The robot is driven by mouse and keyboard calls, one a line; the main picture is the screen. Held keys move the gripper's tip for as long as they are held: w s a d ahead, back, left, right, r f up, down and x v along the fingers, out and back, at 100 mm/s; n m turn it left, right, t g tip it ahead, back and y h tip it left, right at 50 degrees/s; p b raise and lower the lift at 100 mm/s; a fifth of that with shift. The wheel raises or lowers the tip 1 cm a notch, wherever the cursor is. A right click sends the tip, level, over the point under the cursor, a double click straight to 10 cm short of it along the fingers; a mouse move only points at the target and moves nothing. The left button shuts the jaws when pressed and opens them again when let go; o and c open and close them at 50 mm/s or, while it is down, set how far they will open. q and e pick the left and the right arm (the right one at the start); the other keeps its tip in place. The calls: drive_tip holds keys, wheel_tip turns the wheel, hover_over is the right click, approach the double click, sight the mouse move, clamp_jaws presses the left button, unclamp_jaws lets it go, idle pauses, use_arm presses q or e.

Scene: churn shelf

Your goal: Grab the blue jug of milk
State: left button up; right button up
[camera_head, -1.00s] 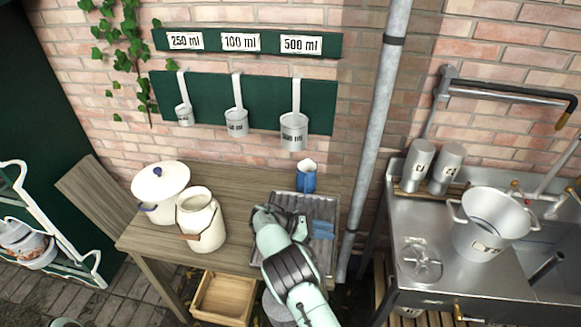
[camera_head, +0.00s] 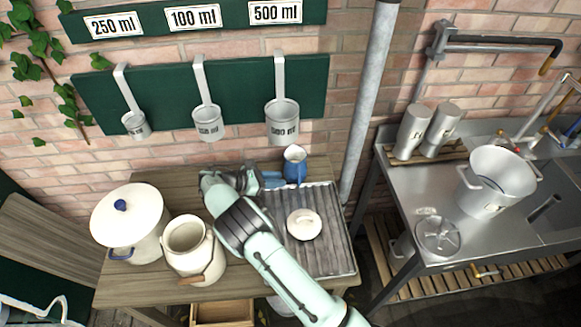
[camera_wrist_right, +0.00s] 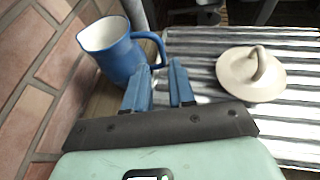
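The blue jug (camera_head: 294,168), with a white inside, stands upright at the back of the wooden table by the wall. It also shows in the right wrist view (camera_wrist_right: 116,58), its handle toward the fingers. My right gripper (camera_head: 276,180) is just beside the jug, on its left in the head view. In the right wrist view its two blue fingers (camera_wrist_right: 160,75) are apart, with the lower end of the handle at or between their tips. I cannot tell whether they touch it. My left gripper is out of view.
A cream lid (camera_head: 304,226) lies on the ribbed metal tray (camera_head: 330,255). A cream can (camera_head: 192,262) and a white lidded pot (camera_head: 130,238) stand left on the table (camera_head: 150,292). Measuring cups (camera_head: 282,125) hang above. A grey pipe (camera_head: 366,100) rises to the right.

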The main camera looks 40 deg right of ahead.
sight(299, 180)
drive_tip(key=x, duration=0.5)
drive_tip(key=shift+s+a, duration=0.1)
drive_tip(key=shift+s, duration=0.15)
drive_tip(key=shift+d+f, duration=0.15)
drive_tip(key=shift+d, duration=0.3)
drive_tip(key=x, duration=0.5)
drive_tip(key=shift+w, duration=0.1)
clamp_jaws()
